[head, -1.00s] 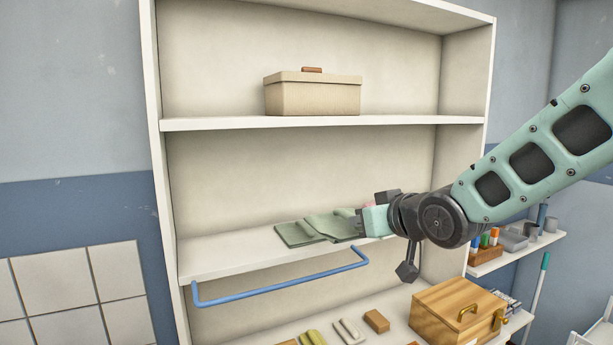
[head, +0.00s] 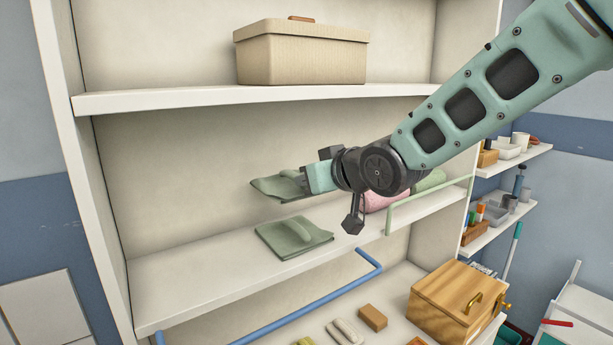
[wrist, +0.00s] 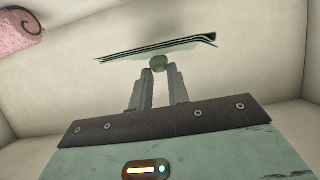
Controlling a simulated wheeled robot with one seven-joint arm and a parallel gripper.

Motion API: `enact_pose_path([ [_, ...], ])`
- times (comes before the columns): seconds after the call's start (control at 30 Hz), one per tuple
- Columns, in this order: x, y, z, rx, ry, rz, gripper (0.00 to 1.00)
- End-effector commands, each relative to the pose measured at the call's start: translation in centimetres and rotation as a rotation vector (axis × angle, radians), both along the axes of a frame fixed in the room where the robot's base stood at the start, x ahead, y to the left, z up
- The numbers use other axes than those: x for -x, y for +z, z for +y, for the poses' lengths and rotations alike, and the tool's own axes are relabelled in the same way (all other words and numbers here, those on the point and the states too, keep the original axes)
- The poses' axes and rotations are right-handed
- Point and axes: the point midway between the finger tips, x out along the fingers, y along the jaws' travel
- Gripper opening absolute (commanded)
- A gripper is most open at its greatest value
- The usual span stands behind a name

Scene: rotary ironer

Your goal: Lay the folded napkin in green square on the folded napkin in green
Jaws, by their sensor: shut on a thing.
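One folded green napkin (head: 274,188) is held in the air by my gripper (head: 305,180), above the middle shelf. In the wrist view the held napkin (wrist: 160,46) shows nearly edge-on, with its rounded ridge between the fingertips of my gripper (wrist: 160,68). The gripper is shut on it. The other folded green napkin (head: 285,240) lies flat on the middle shelf, with a raised ridge on top. The held napkin is apart from it, higher and a little farther back in the head view.
The middle shelf (head: 190,275) is bare to the left of the lying napkin. A pink rolled towel (head: 385,198) and a green roll (head: 430,181) are at its right, behind a pale green rail (head: 400,207). A lidded beige box (head: 300,55) stands on the shelf above.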

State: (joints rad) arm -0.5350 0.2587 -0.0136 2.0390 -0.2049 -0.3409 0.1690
Motion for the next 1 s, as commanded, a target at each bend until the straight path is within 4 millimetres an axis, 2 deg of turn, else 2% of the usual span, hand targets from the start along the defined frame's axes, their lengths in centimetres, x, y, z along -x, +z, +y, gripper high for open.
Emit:
enact_pose_path([
  [0.4, 0.3, -0.1, -0.2, -0.003, 0.0, -0.004, 0.0],
  [1.0, 0.3, -5.7, -0.2, -0.001, 0.0, -0.003, 0.0],
])
